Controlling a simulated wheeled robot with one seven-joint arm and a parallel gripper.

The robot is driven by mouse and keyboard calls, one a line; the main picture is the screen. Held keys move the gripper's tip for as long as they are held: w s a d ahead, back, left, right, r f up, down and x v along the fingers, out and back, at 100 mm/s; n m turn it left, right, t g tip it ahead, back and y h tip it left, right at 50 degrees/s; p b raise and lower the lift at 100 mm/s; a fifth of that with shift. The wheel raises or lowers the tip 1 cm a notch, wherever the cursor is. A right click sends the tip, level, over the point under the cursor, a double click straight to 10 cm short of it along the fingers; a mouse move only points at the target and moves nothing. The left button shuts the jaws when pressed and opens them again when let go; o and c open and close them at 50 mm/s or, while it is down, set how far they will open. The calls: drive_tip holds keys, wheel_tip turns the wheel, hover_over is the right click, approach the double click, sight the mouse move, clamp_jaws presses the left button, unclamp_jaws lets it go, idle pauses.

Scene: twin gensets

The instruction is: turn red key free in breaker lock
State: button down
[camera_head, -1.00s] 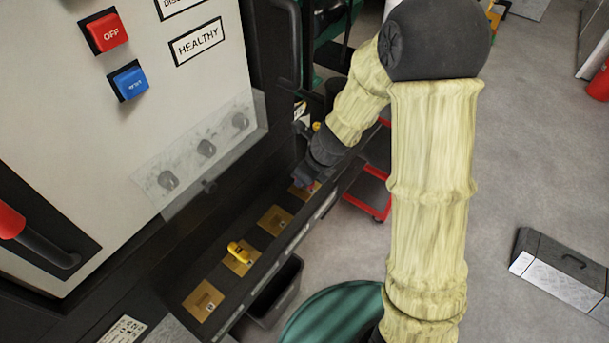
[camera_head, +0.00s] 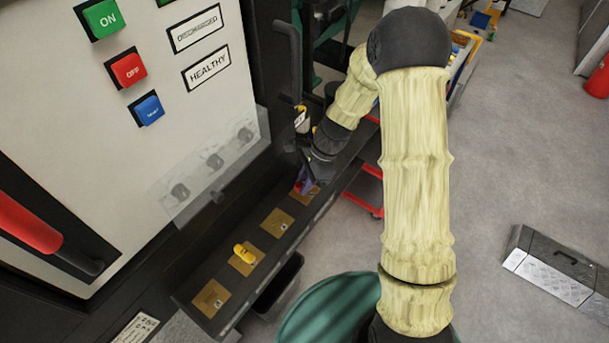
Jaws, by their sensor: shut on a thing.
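My gripper (camera_head: 305,180) is at the far end of a dark shelf below the cabinet, over the farthest brass plate (camera_head: 312,191). It is shut on a small red and purple piece, which I take to be the red key (camera_head: 300,187). The key is mostly hidden by the jaws, and its turn angle cannot be told. The lock it sits in is not clearly visible. A yellow key (camera_head: 243,252) lies over another brass plate (camera_head: 246,266) nearer to me. Two more brass plates are bare of keys.
The cabinet door (camera_head: 90,160) carries green, red and blue buttons and a red-handled lever (camera_head: 30,223). A clear cover (camera_head: 220,170) over several knobs juts beside the shelf. A dark bin (camera_head: 280,283) and green drum (camera_head: 330,310) stand below. Floor at right is open around a metal box (camera_head: 555,270).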

drive_tip(key=n+g+p, duration=0.1)
drive_tip(key=n+p, duration=0.1)
drive_tip(key=n, duration=0.2)
drive_tip(key=shift+r+h, duration=0.2)
drive_tip(key=shift+h, duration=0.2)
drive_tip(key=n+g+h, duration=0.1)
drive_tip(key=n, duration=0.2)
drive_tip(key=shift+f+p, duration=0.2)
drive_tip(key=shift+p, duration=0.2)
drive_tip(key=c, duration=1.2)
unclamp_jaws()
drive_tip(key=shift+r+p, duration=2.8)
drive_tip(key=shift+r, duration=1)
